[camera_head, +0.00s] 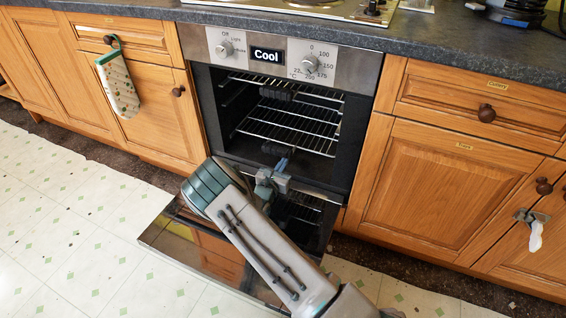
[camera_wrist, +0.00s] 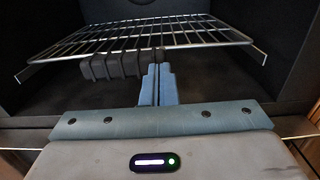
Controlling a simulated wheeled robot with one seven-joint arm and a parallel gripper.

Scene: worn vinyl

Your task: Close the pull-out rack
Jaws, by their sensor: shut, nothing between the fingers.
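The oven (camera_head: 355,70) stands open, with wire racks inside its dark cavity. A lower wire rack (camera_head: 295,128) lies level in the cavity, and an upper rack (camera_head: 315,97) is above it. I cannot tell how far either is pulled out. In the wrist view a wire rack (camera_wrist: 200,38) spans the opening, with a dark ribbed piece (camera_wrist: 112,66) at its front. My gripper (camera_head: 284,160) is shut and empty at the oven mouth. Its fingertips (camera_wrist: 158,68) are just right of the ribbed piece, near the rack's front edge; contact is unclear.
The oven door (camera_head: 190,262) hangs folded down low in front, beneath my arm. Wooden cupboards flank the oven. A spotted oven mitt (camera_head: 118,85) hangs at left, and a white cloth (camera_head: 536,236) at right. The floor at left is open.

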